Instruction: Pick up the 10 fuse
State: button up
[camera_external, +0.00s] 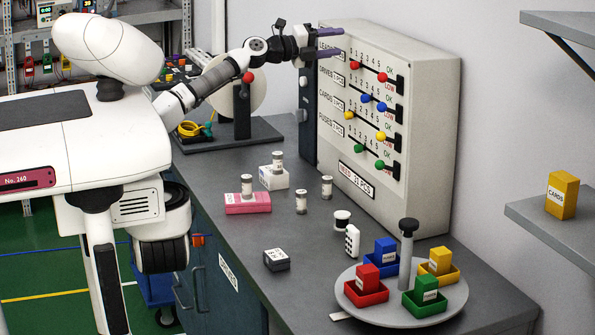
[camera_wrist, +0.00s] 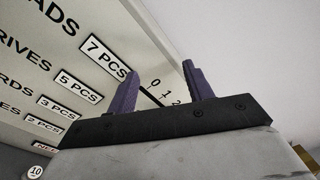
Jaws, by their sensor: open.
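Several small pale cylinders that look like fuses stand on the bench in the external view. One fuse (camera_external: 246,186) stands on a pink box and another fuse (camera_external: 277,162) on a white box. Two more, a front fuse (camera_external: 301,202) and a right fuse (camera_external: 327,187), stand directly on the bench. Their numbers are too small to read there. A round white top marked 10 (camera_wrist: 36,172) shows at the lower left edge of the wrist view. My gripper (camera_external: 330,43) is open and empty, high above the bench, by the board's upper left; its fingers show in the wrist view (camera_wrist: 160,78).
The tall counting board (camera_external: 432,120) with coloured sliding beads stands behind the fuses. A round tray (camera_external: 388,313) with coloured bins and a post stands at the front right. A dark box (camera_external: 276,260) lies nearer the front edge. A reel stand (camera_external: 255,130) is at the left.

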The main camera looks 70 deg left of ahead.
jog(key=s+a+r+n+t+y, duration=0.2)
jog(key=a+r+n+y, duration=0.65)
jog(key=n+y, duration=0.25)
jog(key=s+a+f+n+g+y, duration=0.25)
jog(key=a+n+g+y, duration=0.3)
jog(key=n, duration=0.45)
jog(key=n+g+h+b, duration=0.35)
jog(key=g+h, duration=0.75)
jog(key=h, duration=0.4)
send_near(325, 178)
jog(key=shift+n, duration=0.25)
jog(key=p+x, duration=0.1)
jog(key=x, duration=0.2)
jog(key=p+x, duration=0.1)
jog(key=x, duration=0.3)
jog(key=shift+a+r, duration=0.1)
jog(key=shift+a, duration=0.1)
jog(key=shift+p+x, duration=1.05)
jog(key=shift+x, duration=1.9)
jog(key=shift+d+r+t, duration=0.1)
jog(key=shift+t, duration=0.15)
jog(key=c, duration=1.1)
